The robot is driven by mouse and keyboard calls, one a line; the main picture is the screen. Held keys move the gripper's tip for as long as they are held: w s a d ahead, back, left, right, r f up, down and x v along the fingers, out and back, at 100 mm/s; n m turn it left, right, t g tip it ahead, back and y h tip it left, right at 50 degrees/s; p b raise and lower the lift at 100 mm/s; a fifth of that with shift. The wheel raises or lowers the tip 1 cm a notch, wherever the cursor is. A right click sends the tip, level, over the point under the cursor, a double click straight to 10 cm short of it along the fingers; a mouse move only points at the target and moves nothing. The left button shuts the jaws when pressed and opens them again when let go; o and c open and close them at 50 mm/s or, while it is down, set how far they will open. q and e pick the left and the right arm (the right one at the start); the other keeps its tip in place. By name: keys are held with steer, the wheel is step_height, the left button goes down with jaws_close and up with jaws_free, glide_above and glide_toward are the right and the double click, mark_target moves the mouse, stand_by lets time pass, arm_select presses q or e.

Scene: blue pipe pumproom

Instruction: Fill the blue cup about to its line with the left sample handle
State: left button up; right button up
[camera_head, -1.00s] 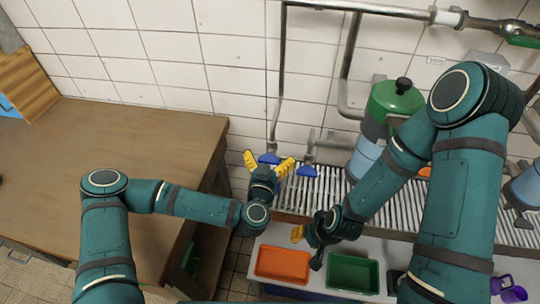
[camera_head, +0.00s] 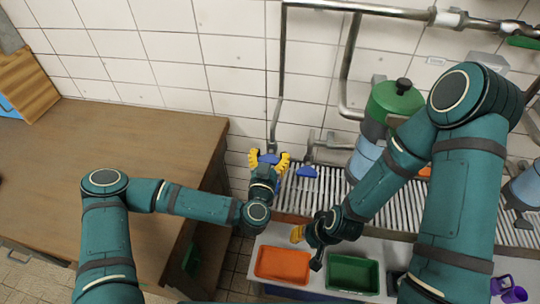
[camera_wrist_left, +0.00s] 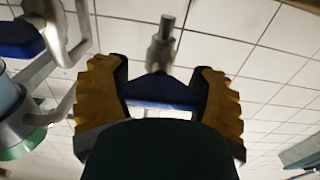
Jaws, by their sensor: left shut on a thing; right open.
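The left sample handle (camera_head: 268,158) is a blue lever on a steel pipe at the tiled wall. My left gripper (camera_head: 270,157) has its yellow fingers shut on it. In the left wrist view the blue handle (camera_wrist_left: 160,90) lies across between the two fingers. A second blue handle (camera_head: 307,172) is just to the right, apart from my fingers. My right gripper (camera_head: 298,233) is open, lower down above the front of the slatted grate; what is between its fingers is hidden. I cannot make out the blue cup for certain.
An orange tray (camera_head: 283,264) and a green tray (camera_head: 353,273) stand in front of the slatted grate (camera_head: 325,196). A green-lidded vessel (camera_head: 397,98) stands behind my right arm. A wooden table (camera_head: 110,150) fills the left.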

arm_select(q)
steer(key=shift+r+n+p, duration=0.1)
steer(key=shift+n+p, duration=0.45)
steer(key=shift+n, duration=0.15)
steer(key=n, duration=0.3)
steer(key=shift+n, duration=0.4)
steer(key=o, duration=1.2)
steer(key=shift+s, duration=0.1)
